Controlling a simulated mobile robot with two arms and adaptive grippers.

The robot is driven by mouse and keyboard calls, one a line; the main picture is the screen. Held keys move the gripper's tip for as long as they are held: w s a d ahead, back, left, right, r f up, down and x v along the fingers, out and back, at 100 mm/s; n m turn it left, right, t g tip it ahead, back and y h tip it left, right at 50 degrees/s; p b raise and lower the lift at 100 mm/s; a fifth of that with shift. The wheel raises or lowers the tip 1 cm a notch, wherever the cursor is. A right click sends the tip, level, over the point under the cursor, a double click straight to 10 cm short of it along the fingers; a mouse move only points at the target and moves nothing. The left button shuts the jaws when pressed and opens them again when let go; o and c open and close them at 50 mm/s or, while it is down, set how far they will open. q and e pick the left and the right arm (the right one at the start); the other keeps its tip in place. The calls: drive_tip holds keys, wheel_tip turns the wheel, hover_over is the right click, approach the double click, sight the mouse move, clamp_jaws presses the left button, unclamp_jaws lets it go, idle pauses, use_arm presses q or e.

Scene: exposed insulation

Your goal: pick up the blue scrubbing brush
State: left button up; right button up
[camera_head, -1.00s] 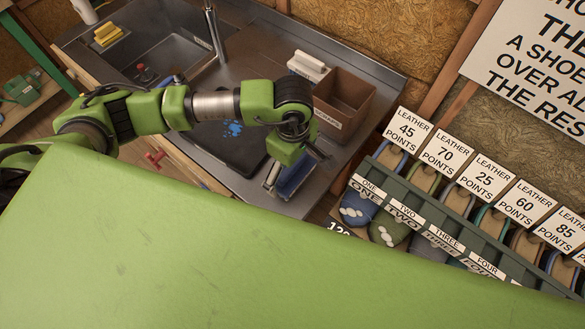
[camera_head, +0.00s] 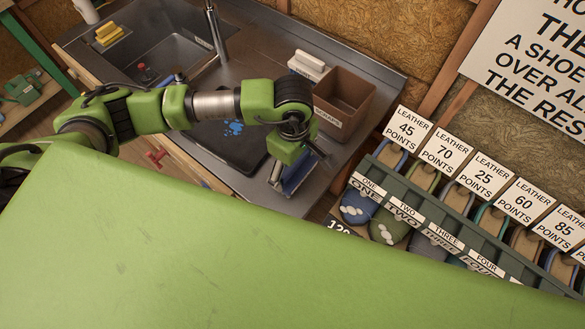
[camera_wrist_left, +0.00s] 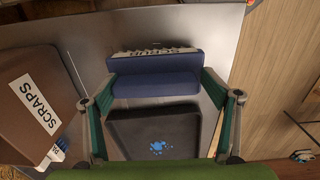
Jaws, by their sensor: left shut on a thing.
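The blue scrubbing brush (camera_head: 297,178) is at the front edge of the metal counter in the head view, partly hidden by my left gripper (camera_head: 299,166). In the left wrist view the blue brush (camera_wrist_left: 156,84) lies crosswise between the fingertips, with its pale, dark-patched side facing away. My left gripper (camera_wrist_left: 157,77) is shut on it, one teal finger at each end. I cannot tell whether the brush still touches the counter. My right gripper is not in view.
A black mat with blue splashes (camera_head: 228,145) lies beside the brush. A brown scraps bin (camera_head: 345,97) and a white-topped brush (camera_head: 308,65) stand behind. The sink (camera_head: 165,65) is at the left.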

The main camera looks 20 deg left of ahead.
use_arm(q)
drive_tip(key=shift+s+a+f, duration=0.1)
drive_tip(key=shift+s+f, duration=0.05)
drive_tip(key=shift+f, duration=0.25)
drive_tip(key=shift+w+r+b, duration=0.2)
drive_tip(key=shift+r+b, duration=0.15)
drive_tip(key=shift+b, duration=0.25)
drive_tip(key=c, duration=0.6)
wheel_tip(320, 180, up, 3)
drive_tip(key=shift+s+f+b, duration=0.15)
drive_tip(key=shift+b, duration=0.6)
drive_tip(key=s+r, duration=0.1)
drive_tip(key=s+r+b, duration=0.1)
drive_tip(key=s+r, duration=0.1)
drive_tip(key=r, duration=0.1)
drive_tip(key=shift+a, duration=0.3)
drive_tip(key=shift+s+a+r+p, duration=0.3)
drive_tip(key=shift+s+r+p, duration=0.7)
drive_tip(key=shift+s+p, duration=0.9)
drive_tip(key=shift+s+a+r+p, duration=0.3)
drive_tip(key=shift+s+r+p, duration=0.65)
drive_tip(key=shift+s+p, duration=0.9)
drive_tip(key=shift+s+a+r+p, duration=0.3)
drive_tip(key=shift+s+r+p, duration=0.9)
drive_tip(key=shift+p, duration=1.15)
drive_tip(key=shift+s+f, duration=0.2)
drive_tip(key=shift+f, duration=0.05)
